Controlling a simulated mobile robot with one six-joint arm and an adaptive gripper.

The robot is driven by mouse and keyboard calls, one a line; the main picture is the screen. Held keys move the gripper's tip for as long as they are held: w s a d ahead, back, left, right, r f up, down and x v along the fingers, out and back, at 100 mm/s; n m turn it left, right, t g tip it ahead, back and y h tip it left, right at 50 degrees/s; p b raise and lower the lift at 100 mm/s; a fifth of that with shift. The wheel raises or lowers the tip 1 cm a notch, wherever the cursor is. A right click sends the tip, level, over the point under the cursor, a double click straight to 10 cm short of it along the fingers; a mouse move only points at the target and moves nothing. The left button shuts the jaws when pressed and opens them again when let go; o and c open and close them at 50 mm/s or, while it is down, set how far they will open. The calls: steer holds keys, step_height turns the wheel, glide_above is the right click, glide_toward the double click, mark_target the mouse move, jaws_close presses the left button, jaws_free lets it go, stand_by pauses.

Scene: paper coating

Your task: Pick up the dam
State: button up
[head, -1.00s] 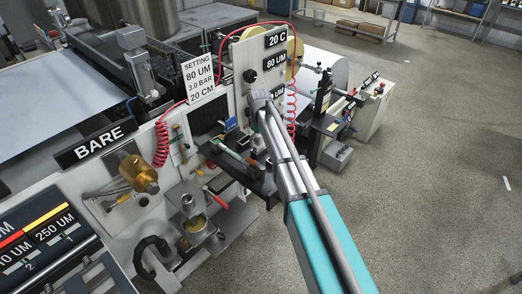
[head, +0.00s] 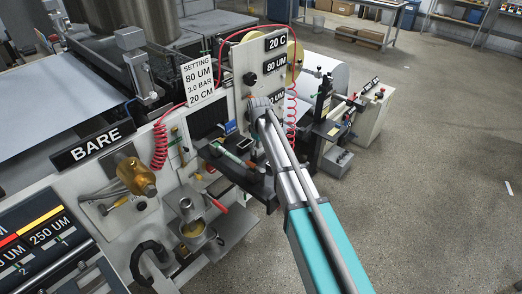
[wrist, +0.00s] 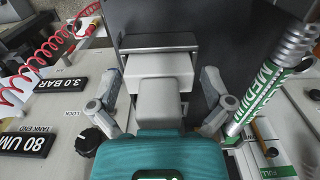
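My gripper (wrist: 158,78) shows in the wrist view with its two grey fingers spread wide apart, one at left and one at right. A pale block (wrist: 184,72) with a dark slab above it lies between the fingers, with a gap on each side. I cannot tell for sure whether this block is the dam. No label in view names a dam. In the head view my gripper's end is at the machine's upright side panel (head: 246,60), and my arm hides what lies just past it.
A red coiled hose (wrist: 40,62) runs at left in the wrist view. A green-and-white tube (wrist: 262,98) marked MEDIUM stands close by the right finger. A black knob (wrist: 90,141) is at lower left. In the head view a shelf (head: 238,170) with small tools is below. Open floor (head: 440,190) lies at right.

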steer(key=c, duration=1)
steer(key=shift+r, duration=0.2)
step_height(320, 180, up, 2)
steer(key=p, duration=0.2)
steer(key=shift+r+p, duration=0.1)
steer(key=shift+p, duration=0.25)
steer(key=s+r+p, duration=0.3)
steer(key=s, duration=0.1)
steer(key=s+d+r+p, duration=0.1)
steer(key=s+r+p, duration=0.3)
steer(key=s, duration=0.1)
steer(key=s+d+r+p, duration=0.1)
steer(key=s+r+p, duration=0.2)
steer(key=s, duration=0.1)
steer(key=shift+s+d+r, duration=0.1)
steer(key=shift+s+r, duration=0.1)
steer(key=shift+s, duration=0.2)
